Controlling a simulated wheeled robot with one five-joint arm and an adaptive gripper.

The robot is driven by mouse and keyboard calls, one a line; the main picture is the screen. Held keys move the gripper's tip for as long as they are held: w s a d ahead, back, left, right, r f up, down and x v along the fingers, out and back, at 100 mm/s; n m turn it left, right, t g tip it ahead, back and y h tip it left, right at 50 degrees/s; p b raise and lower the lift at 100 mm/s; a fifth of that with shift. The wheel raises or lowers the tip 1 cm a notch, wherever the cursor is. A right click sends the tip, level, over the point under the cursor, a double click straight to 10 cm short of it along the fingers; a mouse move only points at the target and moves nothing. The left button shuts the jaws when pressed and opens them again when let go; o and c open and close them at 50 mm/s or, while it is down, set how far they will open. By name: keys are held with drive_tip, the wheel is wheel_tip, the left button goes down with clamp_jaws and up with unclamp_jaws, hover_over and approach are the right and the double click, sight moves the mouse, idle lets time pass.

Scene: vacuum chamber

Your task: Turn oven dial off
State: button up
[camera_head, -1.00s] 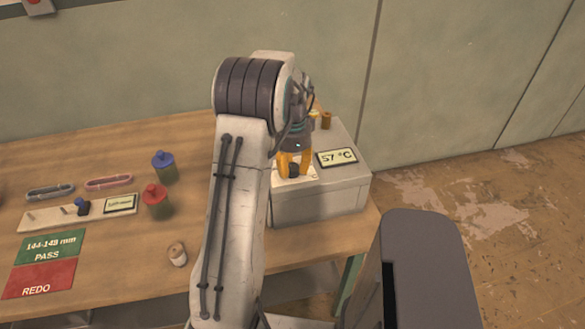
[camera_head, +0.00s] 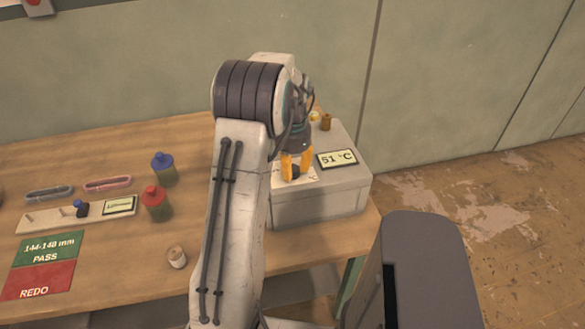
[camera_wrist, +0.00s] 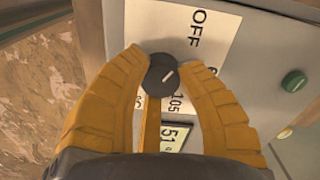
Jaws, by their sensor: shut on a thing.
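The oven is a grey box (camera_head: 318,205) at the right end of the workbench, with a display (camera_head: 337,158) reading 51 °C. Its dial is a round black knob (camera_wrist: 162,74) with a pale pointer line, set on a white label (camera_wrist: 190,35). The label shows "OFF" and "105"; other marks are hidden behind my fingers. In the wrist view the pointer line slants up to the right, towards the OFF side. My gripper (camera_head: 294,166) is over the oven top, its orange fingers shut on the dial; the fingertips (camera_wrist: 168,62) touch it from both sides.
A green button (camera_wrist: 293,81) sits on the oven beside the label. A small brown cylinder (camera_head: 326,122) stands at the oven's back.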

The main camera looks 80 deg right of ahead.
sight(293, 168)
drive_tip(key=shift+a+f, duration=0.1)
drive_tip(key=shift+f, duration=0.05)
drive_tip(key=o, duration=1.2)
drive_tip(key=shift+o, duration=0.2)
wheel_tip(293, 168, up, 12)
idle(0.6)
